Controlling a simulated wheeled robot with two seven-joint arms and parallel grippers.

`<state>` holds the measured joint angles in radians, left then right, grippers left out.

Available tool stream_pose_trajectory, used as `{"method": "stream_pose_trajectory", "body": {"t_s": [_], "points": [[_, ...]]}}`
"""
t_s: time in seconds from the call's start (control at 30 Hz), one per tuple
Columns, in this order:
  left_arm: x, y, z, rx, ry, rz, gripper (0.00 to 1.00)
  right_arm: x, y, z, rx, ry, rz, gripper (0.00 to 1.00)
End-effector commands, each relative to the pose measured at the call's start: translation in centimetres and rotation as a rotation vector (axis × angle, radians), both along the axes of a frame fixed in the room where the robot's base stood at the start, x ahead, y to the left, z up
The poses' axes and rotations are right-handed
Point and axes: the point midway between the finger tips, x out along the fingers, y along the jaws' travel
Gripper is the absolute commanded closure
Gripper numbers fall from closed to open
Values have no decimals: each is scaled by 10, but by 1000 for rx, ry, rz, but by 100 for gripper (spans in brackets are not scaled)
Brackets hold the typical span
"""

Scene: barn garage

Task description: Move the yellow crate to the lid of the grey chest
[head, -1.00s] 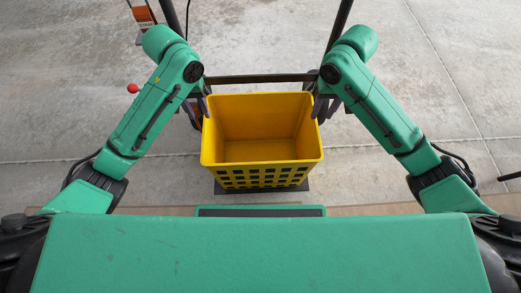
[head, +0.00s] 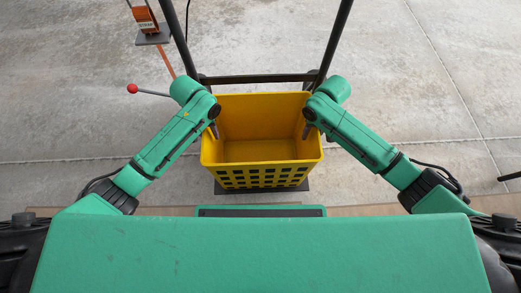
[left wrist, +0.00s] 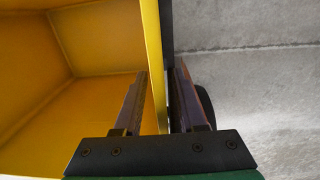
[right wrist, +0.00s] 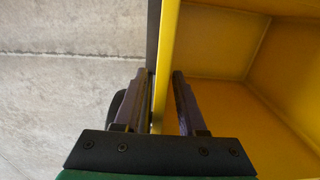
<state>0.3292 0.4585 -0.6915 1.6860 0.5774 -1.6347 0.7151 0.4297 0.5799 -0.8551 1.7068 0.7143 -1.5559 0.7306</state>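The yellow crate (head: 261,172) is open-topped and empty, with a grid of holes in its near wall. It stands upright in the middle of the head view. My left gripper (head: 214,130) is at its left wall; in the left wrist view its two fingers (left wrist: 160,80) are apart, one inside the crate and one outside, with the wall (left wrist: 152,45) between them. My right gripper (head: 306,131) straddles the right wall likewise; in the right wrist view its fingers (right wrist: 160,82) are apart around the wall (right wrist: 167,50). No grey chest is in view.
The crate stands on a dark flat plate (head: 303,186). A black frame with two uprights and a crossbar (head: 258,78) rises right behind it. A red-knobbed lever (head: 132,88) and an orange item (head: 145,20) are at the left. Concrete floor around is mostly clear.

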Motion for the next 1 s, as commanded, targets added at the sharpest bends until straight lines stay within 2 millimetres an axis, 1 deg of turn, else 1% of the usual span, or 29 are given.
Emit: {"method": "stream_pose_trajectory", "body": {"t_s": [0.03, 0.07, 0.1, 0.13, 1.0], "points": [[0, 0, 0, 0, 0, 0, 68, 0, 0, 0, 0, 0, 0, 68], [0, 0, 0, 0, 0, 0, 79, 0, 0, 0, 0, 0, 0, 79], [0, 0, 0, 0, 0, 0, 94, 0, 0, 0, 0, 0, 0, 94], [0, 0, 0, 0, 0, 0, 100, 0, 0, 0, 0, 0, 0, 100], [0, 0, 1, 0, 0, 1, 100, 0, 0, 1, 0, 0, 0, 100]]}}
